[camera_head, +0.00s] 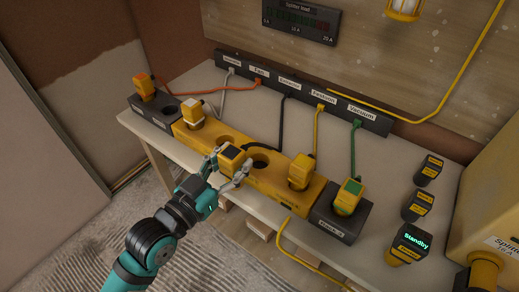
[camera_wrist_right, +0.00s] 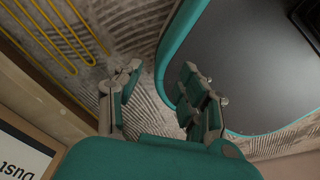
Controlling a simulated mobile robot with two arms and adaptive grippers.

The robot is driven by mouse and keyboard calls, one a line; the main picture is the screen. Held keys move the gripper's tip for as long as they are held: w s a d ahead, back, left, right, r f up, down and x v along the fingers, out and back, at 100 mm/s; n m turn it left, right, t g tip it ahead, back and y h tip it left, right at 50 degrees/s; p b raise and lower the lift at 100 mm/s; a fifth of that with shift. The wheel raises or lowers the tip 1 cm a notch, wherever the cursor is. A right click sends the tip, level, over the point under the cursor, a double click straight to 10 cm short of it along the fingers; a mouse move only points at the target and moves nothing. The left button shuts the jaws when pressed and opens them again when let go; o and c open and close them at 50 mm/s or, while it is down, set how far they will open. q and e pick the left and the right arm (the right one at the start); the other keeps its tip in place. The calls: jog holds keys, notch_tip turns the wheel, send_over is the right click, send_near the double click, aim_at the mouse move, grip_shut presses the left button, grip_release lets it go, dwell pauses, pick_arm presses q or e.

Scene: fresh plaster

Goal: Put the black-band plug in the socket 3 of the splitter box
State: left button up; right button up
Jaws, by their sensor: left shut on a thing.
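My left gripper (camera_head: 231,166) is shut on a yellow plug with a black top, the black-band plug (camera_head: 231,153). The plug is over the front edge of the long yellow splitter box (camera_head: 268,183), just left of an open round socket (camera_head: 261,160). I cannot tell whether it touches the box. Another open socket (camera_head: 226,140) shows partly behind the plug. A white-banded plug (camera_head: 191,112) stands at the box's left end and a yellow plug (camera_head: 302,172) near its right end. My right gripper (camera_wrist_right: 160,95) is open and empty in the right wrist view.
A dark block (camera_head: 153,114) with an orange-corded plug stands left of the box; another (camera_head: 338,219) with a green-banded plug stands right. Cords run from the labelled rear strip (camera_head: 300,92).

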pick_arm(q)
jog(key=w+d+f, duration=0.1)
jog(key=w+d, duration=0.1)
jog(key=w+d+f, duration=0.1)
jog(key=w, duration=0.2)
jog(key=w+d+f+p, duration=0.1)
jog(key=w+d+f, duration=0.1)
jog(key=w, duration=0.1)
jog(key=shift+w+d, duration=0.15)
jog(key=shift+d, duration=0.15)
jog(key=shift+f, duration=0.4)
jog(key=o, duration=1)
jog(key=shift+c, duration=0.2)
jog(key=o, duration=0.3)
pick_arm(e)
jog(key=shift+s+d+r, duration=0.15)
jog(key=shift+d+r, duration=0.4)
jog(key=shift+r, duration=0.05)
jog(key=shift+d, duration=0.1)
